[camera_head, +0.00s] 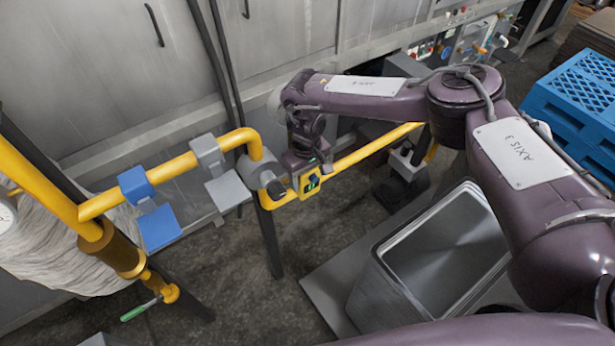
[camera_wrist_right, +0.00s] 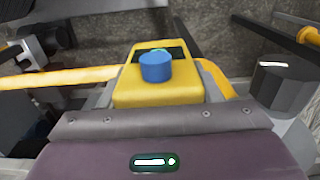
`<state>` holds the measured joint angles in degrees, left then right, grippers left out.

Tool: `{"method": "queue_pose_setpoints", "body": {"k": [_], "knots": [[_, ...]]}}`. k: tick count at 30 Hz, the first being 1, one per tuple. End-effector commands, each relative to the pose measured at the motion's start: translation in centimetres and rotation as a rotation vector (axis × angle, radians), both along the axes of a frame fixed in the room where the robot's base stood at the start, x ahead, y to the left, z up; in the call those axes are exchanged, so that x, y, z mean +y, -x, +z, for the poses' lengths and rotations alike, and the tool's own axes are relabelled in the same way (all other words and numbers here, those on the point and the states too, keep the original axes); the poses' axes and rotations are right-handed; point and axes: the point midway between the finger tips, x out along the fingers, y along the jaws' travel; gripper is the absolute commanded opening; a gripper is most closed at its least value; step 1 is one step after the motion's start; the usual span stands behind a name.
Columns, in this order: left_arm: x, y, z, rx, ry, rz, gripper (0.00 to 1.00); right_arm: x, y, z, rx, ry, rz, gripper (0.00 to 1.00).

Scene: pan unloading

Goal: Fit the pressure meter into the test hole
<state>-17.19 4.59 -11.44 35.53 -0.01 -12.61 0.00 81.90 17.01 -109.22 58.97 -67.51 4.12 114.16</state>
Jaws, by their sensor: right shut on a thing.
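The pressure meter (camera_head: 311,183) is a small yellow box with a dark face. In the wrist view the yellow meter (camera_wrist_right: 158,90) has a blue knob on top and sits just beyond my gripper body. My right gripper (camera_head: 305,172) is shut on the meter; its fingertips are mostly hidden. The meter is beside the yellow pipe (camera_head: 355,158), close to a grey round fitting (camera_head: 262,174). I cannot tell whether they touch. No test hole is clearly visible. My left gripper is not in view.
Grey (camera_head: 228,190) and blue (camera_head: 158,226) flap-like plates hang on the pipe to the left. A green-handled valve (camera_head: 138,312) is low left. An open metal bin (camera_head: 385,285) stands at lower right, and blue pallets (camera_head: 580,95) at far right. Grey cabinets line the back.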

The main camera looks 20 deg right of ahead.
Motion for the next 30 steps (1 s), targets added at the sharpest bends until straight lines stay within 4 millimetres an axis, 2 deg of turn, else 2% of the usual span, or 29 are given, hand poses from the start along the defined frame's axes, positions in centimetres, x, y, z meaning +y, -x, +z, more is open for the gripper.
{"method": "queue_pose_setpoints", "body": {"k": [2, 3, 9, 19, 30], "knots": [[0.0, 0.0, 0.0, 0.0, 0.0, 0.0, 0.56, 0.0, 0.0, 0.0, 0.001, 0.0, 0.0, 0.34], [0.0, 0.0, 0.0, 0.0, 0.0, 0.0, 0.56, 0.0, 0.0, 0.0, 0.001, 0.0, 0.0, 0.59], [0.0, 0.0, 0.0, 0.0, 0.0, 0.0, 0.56, 0.0, 0.0, 0.0, 0.001, 0.0, 0.0, 0.83], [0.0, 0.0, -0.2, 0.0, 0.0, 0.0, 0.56, -0.1, 0.0, 0.5, 0.001, 0.0, -0.001, 0.83], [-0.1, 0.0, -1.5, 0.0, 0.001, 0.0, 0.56, 0.0, -0.1, 6.2, -0.002, -0.001, -0.001, 0.83]]}}
